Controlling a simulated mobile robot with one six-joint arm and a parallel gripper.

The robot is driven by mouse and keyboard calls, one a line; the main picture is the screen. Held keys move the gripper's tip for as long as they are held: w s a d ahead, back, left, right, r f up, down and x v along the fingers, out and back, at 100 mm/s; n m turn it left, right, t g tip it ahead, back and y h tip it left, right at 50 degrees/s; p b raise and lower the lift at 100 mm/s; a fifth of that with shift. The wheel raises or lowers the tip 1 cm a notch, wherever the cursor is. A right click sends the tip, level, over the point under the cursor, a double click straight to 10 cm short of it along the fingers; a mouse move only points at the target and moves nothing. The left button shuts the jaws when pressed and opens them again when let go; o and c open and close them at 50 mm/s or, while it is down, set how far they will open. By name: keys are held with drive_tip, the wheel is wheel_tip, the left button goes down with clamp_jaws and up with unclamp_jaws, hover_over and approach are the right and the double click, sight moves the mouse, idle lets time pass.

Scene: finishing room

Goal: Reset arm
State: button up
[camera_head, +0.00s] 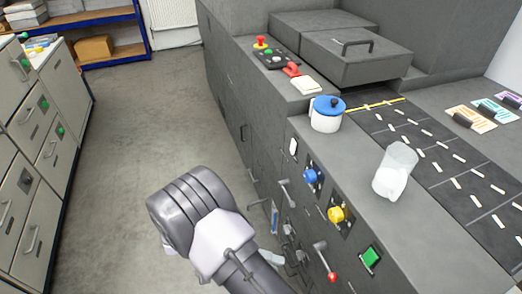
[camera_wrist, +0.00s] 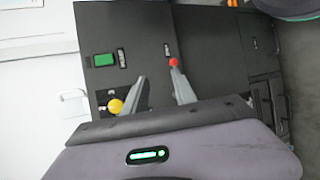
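My arm (camera_head: 200,220) reaches in from the bottom of the head view, beside the front of a dark grey machine (camera_head: 430,235). My gripper (camera_wrist: 160,88) shows in the wrist view with its two grey fingers apart and nothing between them. The fingers point at the machine's front panel. A red-tipped lever (camera_wrist: 174,63) appears just beyond one fingertip, and a yellow knob (camera_wrist: 115,105) lies beside the other finger. I cannot tell whether either is touched. In the head view my arm hides much of the gripper.
The panel carries a blue knob (camera_head: 311,176) and a green button (camera_head: 371,257). Drawer cabinets (camera_head: 40,150) stand at left. The floor (camera_head: 150,110) between is clear.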

drive_tip(key=s+d+r+m+t+y, duration=0.1)
drive_tip(key=s+d+r+t+y, duration=0.1)
drive_tip(key=r+y, duration=0.3)
drive_tip(key=s+d+r+m+t+y, duration=0.2)
drive_tip(key=r+y, duration=0.3)
drive_tip(key=r, duration=0.8)
drive_tip(key=s+d+r+m+t+y, duration=0.1)
drive_tip(key=s+d+r+t+y, duration=0.2)
drive_tip(key=r+y, duration=0.3)
wheel_tip(320, 180, up, 3)
drive_tip(key=shift+s+d+f+m+t, duration=0.1)
drive_tip(key=shift+s+d+m+t, duration=0.15)
drive_tip(key=shift+m+t, duration=0.2)
drive_tip(key=shift+w, duration=0.1)
